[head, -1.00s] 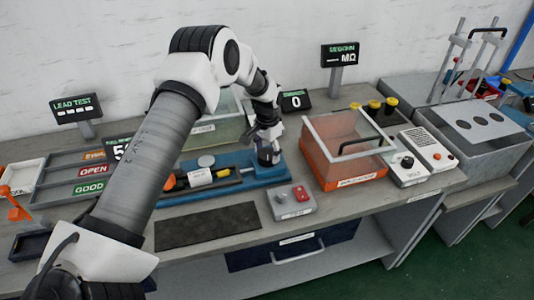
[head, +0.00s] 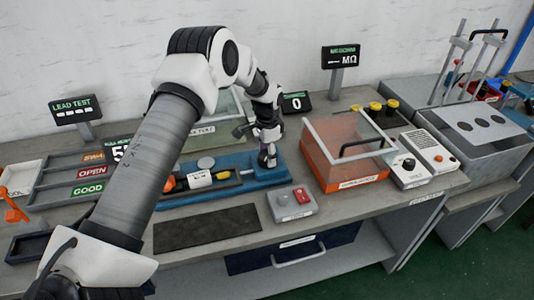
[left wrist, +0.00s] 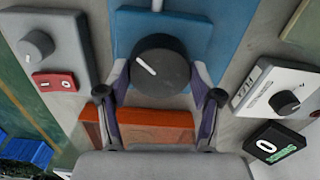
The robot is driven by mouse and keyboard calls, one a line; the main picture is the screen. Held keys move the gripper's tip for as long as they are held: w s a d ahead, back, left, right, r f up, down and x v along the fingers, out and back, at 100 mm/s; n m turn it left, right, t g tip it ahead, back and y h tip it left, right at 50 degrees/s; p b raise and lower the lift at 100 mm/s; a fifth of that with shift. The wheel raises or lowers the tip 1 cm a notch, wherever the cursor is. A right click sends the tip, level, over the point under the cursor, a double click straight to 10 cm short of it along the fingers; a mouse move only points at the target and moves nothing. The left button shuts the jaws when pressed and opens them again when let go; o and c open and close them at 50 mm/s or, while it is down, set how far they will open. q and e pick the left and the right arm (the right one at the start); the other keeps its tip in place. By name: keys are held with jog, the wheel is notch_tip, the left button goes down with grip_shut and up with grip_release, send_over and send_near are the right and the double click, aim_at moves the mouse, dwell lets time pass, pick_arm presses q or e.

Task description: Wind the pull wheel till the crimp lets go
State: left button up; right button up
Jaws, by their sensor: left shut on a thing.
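The pull wheel (left wrist: 160,68) is a dark round knob with a white line on top, at one end of the blue pull rig (left wrist: 178,28). My left gripper (left wrist: 160,78) is shut on it, one finger on each side. In the head view the left gripper (head: 267,157) points down at the right end of the blue rig (head: 258,177) and mostly hides the wheel. A pale block (head: 200,179) and black and yellow parts (head: 222,175) sit along the rig. The crimp is too small to make out. My right gripper is not in view.
A grey switch box (head: 292,203) stands just in front of the wheel. An orange-based clear bin (head: 345,182) is close on the right. A counter display (head: 295,101) reading 0 stands behind. A dark mat (head: 207,228) lies bare in front of the rig.

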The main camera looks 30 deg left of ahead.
pick_arm(q)
jog(key=shift+s+d+f, duration=0.1)
jog(key=shift+s+f, duration=0.05)
jog(key=shift+f, duration=0.05)
jog(key=o, duration=1.1)
jog(key=shift+o, duration=0.4)
jog(key=shift+w, duration=0.25)
jog(key=shift+r, duration=0.1)
jog(key=shift+r, duration=0.2)
notch_tip(320, 180, up, 12)
jog(key=shift+f, duration=0.25)
